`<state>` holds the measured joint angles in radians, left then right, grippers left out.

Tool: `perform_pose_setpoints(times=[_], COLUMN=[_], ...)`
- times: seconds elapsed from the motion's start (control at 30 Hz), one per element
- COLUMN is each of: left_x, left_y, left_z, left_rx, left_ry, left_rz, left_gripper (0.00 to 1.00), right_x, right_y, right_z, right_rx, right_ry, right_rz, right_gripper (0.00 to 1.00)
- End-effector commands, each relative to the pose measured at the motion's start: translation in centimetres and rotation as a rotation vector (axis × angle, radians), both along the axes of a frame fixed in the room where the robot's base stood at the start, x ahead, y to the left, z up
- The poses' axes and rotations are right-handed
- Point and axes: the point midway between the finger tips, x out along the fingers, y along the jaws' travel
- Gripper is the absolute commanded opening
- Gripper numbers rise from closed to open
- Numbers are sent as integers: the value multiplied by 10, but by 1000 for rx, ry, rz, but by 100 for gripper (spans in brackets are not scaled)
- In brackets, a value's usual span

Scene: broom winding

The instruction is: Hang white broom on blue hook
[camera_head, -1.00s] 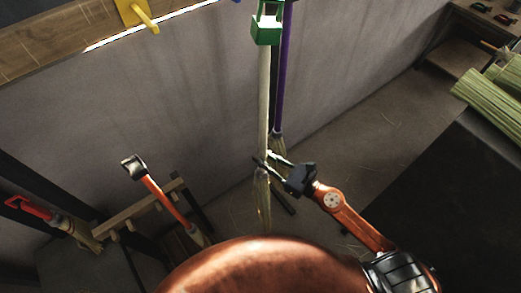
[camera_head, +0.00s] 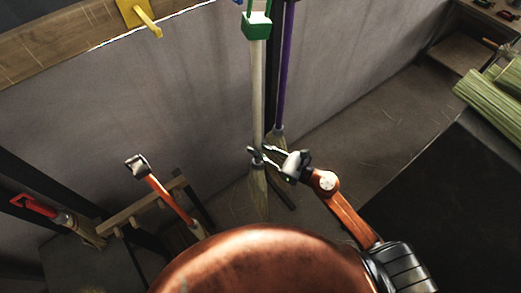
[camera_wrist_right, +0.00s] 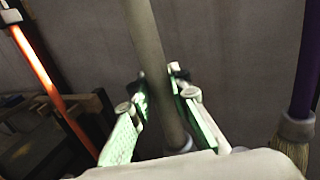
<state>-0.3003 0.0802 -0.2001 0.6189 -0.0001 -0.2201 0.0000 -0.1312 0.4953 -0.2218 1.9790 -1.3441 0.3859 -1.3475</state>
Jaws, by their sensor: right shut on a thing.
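The white broom (camera_head: 258,95) hangs upright, bristles down, in front of the wall in the head view. It has a pale handle and a green cap (camera_head: 257,25) near its top; its upper end is cut off by the picture's edge. My right gripper (camera_head: 260,153) is shut on the handle's lower part, just above the bristles. In the right wrist view the handle (camera_wrist_right: 156,50) runs between its two fingers (camera_wrist_right: 160,95). A small blue piece, perhaps the blue hook (camera_head: 237,2), shows at the top edge, left of the cap. My left gripper is out of view.
A purple broom (camera_head: 281,75) hangs close to the right of the white one. A yellow hook (camera_head: 141,15) is on the wooden rail (camera_head: 60,42) at the left. Orange-handled (camera_head: 165,198) and red-handled (camera_head: 40,208) brooms stand at lower left. Green bundles (camera_head: 490,100) lie at right.

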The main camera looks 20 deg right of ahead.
Motion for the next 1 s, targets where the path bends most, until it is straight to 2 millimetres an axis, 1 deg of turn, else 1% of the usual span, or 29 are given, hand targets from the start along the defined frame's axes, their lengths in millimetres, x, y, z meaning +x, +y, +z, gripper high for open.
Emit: perform_pose_setpoints(times=[0.07, 1.0], left_x=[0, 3], left_y=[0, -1], left_z=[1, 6], left_rx=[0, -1], left_ry=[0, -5], left_rz=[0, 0], left_gripper=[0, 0], right_x=[5, 50], right_y=[2, 17], right_z=[4, 0], right_rx=[3, 4], right_ry=[-5, -5], right_rz=[0, -1], right_gripper=[0, 0])
